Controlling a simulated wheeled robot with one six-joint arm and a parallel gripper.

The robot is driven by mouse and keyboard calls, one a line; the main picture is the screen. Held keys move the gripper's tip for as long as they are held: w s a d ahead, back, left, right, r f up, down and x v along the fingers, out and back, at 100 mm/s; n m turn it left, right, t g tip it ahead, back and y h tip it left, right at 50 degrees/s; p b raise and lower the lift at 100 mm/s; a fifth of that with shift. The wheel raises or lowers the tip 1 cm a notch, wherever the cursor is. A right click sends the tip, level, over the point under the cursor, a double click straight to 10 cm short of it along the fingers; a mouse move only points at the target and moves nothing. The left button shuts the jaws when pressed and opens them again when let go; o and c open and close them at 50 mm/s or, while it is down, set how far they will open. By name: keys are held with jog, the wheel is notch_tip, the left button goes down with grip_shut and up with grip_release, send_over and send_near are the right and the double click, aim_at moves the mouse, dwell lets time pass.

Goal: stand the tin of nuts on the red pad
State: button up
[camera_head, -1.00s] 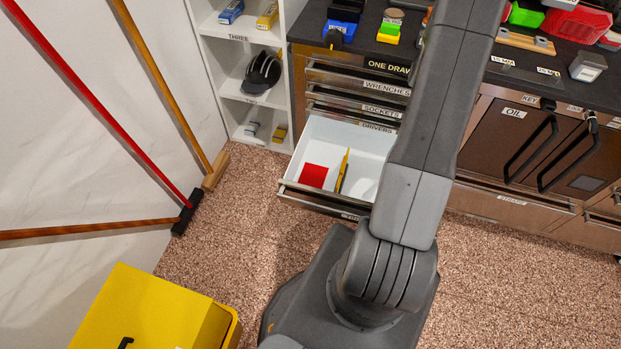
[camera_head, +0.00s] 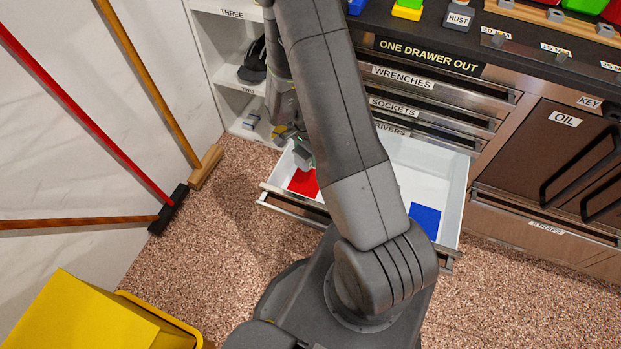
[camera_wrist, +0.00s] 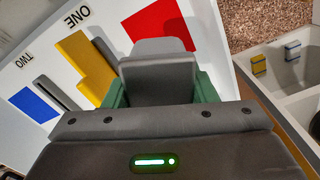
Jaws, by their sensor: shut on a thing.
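My gripper (camera_wrist: 160,92) has green fingers shut on a grey, box-shaped thing (camera_wrist: 158,68), which I take to be the tin of nuts; no label on it shows. In the head view my gripper (camera_head: 303,150) hangs low over the left part of the open drawer. The red pad (camera_wrist: 160,30) lies flat on the white drawer floor, just beyond the held tin in the wrist view, and the tin overlaps its near edge there. The red pad (camera_head: 302,184) shows just below the gripper in the head view. I cannot tell whether the tin touches the pad.
A blue pad (camera_wrist: 36,104) lies in the same drawer (camera_head: 450,185), with a yellow bar (camera_wrist: 85,62) and a dark grey bar (camera_wrist: 53,92) between the pads. White shelves (camera_head: 215,50) stand close at the left.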

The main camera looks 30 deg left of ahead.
notch_tip(320, 180, down, 10)
jog(key=shift+s+r+b, duration=0.1)
jog(key=shift+b, duration=0.35)
jog(key=shift+f, duration=0.2)
jog(key=shift+f+b, duration=0.15)
jog(key=shift+b, duration=0.15)
jog(key=o, duration=1.2)
jog(key=shift+c, duration=0.2)
notch_tip(320, 180, up, 13)
jog(key=shift+f+p, duration=0.2)
jog(key=shift+p, duration=0.7)
